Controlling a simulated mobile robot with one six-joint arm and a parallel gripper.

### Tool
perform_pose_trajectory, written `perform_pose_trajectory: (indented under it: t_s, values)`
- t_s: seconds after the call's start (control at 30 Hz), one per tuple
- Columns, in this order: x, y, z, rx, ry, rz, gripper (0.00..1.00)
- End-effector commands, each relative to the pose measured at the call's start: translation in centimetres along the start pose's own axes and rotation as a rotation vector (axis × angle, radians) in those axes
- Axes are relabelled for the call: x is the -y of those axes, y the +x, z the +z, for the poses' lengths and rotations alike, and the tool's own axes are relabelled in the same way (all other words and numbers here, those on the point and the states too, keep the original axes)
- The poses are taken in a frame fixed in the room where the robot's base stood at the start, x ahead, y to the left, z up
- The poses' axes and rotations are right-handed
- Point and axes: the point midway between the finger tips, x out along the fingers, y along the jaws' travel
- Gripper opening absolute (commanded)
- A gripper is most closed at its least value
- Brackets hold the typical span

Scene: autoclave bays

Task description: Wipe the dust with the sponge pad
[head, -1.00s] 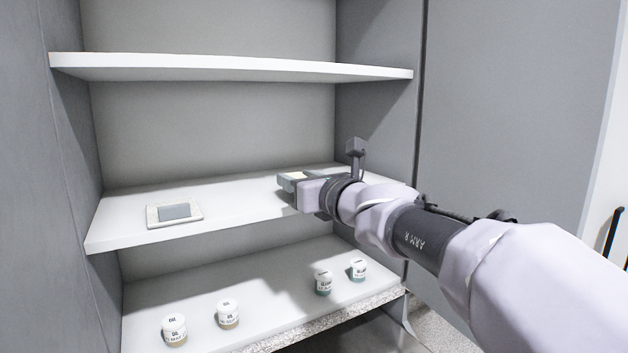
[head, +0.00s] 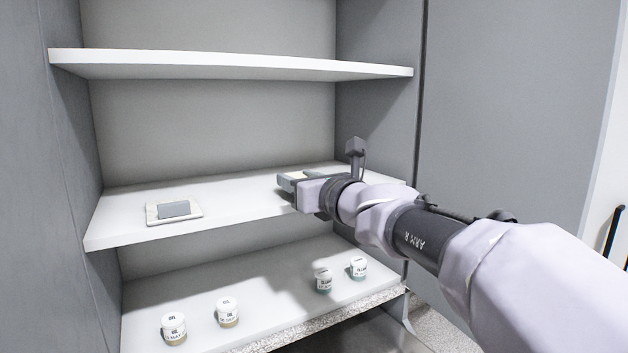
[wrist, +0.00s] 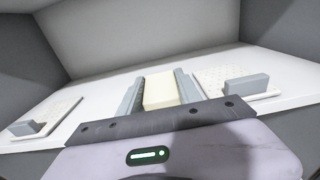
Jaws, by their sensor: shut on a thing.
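My gripper (head: 291,180) is over the right part of the middle shelf (head: 240,205). In the wrist view my gripper (wrist: 159,88) is shut on a pale yellow sponge pad (wrist: 161,90), held between its two grey fingers. In the head view only a small cream patch of the sponge pad (head: 297,175) shows between the fingers. I cannot tell whether the pad touches the shelf. I cannot make out dust for certain.
A pale plate with a grey block (head: 174,210) lies on the middle shelf at left. The wrist view shows dotted plates on the left (wrist: 58,112) and right (wrist: 212,80), each with a grey block. Several lidded jars (head: 228,312) stand below. An upper shelf (head: 230,65) overhangs.

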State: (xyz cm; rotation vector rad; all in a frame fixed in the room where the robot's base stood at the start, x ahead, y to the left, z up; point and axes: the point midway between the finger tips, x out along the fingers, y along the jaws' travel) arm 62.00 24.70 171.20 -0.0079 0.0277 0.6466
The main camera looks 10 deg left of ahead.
Motion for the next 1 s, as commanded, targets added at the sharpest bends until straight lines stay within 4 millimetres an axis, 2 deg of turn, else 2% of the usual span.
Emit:
perform_pose_trajectory:
  t_s: [0.53, 0.57, 0.67, 1.0]
  values:
    - [0.00, 0.02, -0.86, 0.000, 0.000, 0.000, 0.09]
    - [0.00, 0.02, -0.79, 0.000, 0.000, 0.000, 0.47]
    - [0.00, 0.02, -0.76, 0.000, 0.000, 0.000, 0.66]
    - [0.00, 0.02, -0.70, 0.000, 0.000, 0.000, 0.66]
